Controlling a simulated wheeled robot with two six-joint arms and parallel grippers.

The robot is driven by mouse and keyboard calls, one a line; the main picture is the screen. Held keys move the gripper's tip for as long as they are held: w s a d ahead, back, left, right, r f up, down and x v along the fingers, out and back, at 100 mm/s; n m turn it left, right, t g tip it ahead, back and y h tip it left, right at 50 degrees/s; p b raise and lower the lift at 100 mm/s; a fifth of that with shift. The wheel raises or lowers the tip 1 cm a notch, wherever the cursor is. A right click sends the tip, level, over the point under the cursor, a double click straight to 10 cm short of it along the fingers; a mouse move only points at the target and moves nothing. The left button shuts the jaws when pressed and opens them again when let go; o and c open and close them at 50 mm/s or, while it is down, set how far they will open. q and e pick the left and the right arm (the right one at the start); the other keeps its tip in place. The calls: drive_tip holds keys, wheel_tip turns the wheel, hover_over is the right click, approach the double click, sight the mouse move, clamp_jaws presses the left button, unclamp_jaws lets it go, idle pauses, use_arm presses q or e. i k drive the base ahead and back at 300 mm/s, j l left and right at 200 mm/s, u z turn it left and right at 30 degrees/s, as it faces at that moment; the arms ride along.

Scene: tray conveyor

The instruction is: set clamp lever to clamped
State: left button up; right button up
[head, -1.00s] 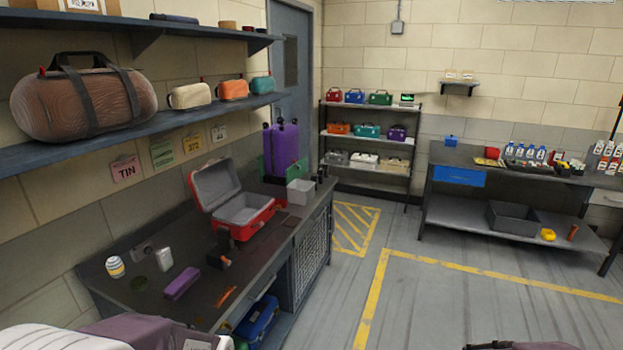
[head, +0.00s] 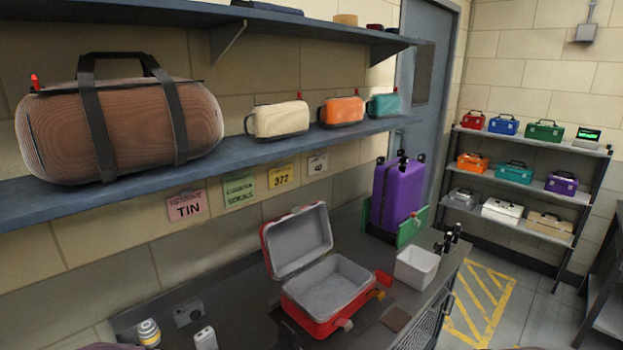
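I cannot make out a clamp lever for certain. A purple suitcase (head: 397,192) stands upright at the far end of the workbench, with a green plate (head: 411,228) against its lower front. A small dark upright fitting (head: 447,240) stands at the bench's far right corner; its detail is too small to read. An open red case (head: 318,322) with a grey lining sits on the bench, lid up. A small red piece (head: 384,278) and an orange piece (head: 376,294) are at its right side. Neither of my grippers shows.
A white bin (head: 416,267) stands on the bench right of the red case. A blue shelf (head: 225,152) with a large brown bag (head: 128,128) and smaller bags hangs above. A rack (head: 530,138) with toolboxes stands at the back right. Yellow-striped floor (head: 478,306) is clear.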

sight(415, 219)
drive_tip(key=i+l+z, duration=0.25)
drive_tip(key=i+l, duration=0.35)
drive_tip(key=l, duration=0.25)
drive_tip(key=i+l+z, duration=0.25)
drive_tip(key=i+l, duration=0.45)
drive_tip(key=l, duration=0.1)
